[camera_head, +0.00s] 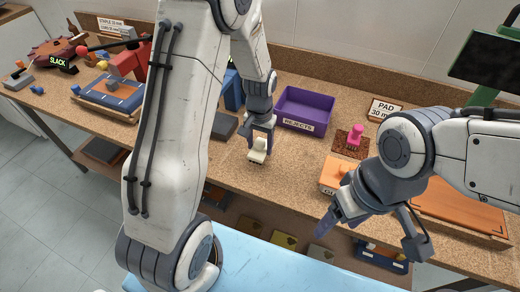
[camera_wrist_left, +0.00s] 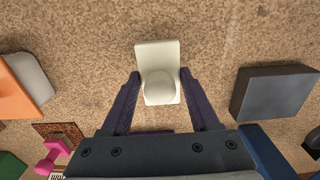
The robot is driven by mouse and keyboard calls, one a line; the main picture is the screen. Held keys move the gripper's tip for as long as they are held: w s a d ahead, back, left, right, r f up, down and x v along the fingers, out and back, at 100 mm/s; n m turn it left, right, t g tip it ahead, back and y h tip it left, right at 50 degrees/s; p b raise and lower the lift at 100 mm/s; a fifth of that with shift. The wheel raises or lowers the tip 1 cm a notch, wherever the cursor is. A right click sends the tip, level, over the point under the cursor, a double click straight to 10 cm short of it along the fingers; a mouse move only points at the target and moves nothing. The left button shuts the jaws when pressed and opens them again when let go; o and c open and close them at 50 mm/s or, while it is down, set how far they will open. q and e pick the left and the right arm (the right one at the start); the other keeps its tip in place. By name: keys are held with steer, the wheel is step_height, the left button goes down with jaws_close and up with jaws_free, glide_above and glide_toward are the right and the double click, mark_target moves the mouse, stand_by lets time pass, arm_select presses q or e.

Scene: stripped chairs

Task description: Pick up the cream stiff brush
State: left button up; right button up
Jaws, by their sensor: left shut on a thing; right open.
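The cream stiff brush (camera_head: 258,150), a pale rectangular block with a rounded knob, is at the front part of the brown speckled bench (camera_head: 225,165). My left gripper (camera_head: 261,136) comes down over it and is shut on it. In the left wrist view, the brush (camera_wrist_left: 157,58) sits between the two dark purple fingers of the left gripper (camera_wrist_left: 159,78), which press near its knob. I cannot tell whether its base touches the bench. My right gripper (camera_head: 342,222) is open and empty, in front of the bench edge at the right.
A purple REJECTS bin (camera_head: 306,101) stands behind the brush. A dark grey block (camera_wrist_left: 273,92) lies beside it. An orange block (camera_head: 334,172) and a pink-handled item (camera_head: 355,138) on a brown patch are to the right.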

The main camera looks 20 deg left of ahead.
arm_select(q)
step_height(320, 180, up, 2)
steer(key=shift+w+r, duration=0.1)
steer(key=s+d+r, duration=0.2)
steer(key=d+r, duration=0.1)
steer(key=d, duration=0.2)
steer(key=s+d+r+b, duration=0.1)
steer(key=d+r, duration=0.2)
steer(key=d, duration=0.3)
steer(key=shift+s+r, duration=0.25)
steer(key=shift+s, duration=0.1)
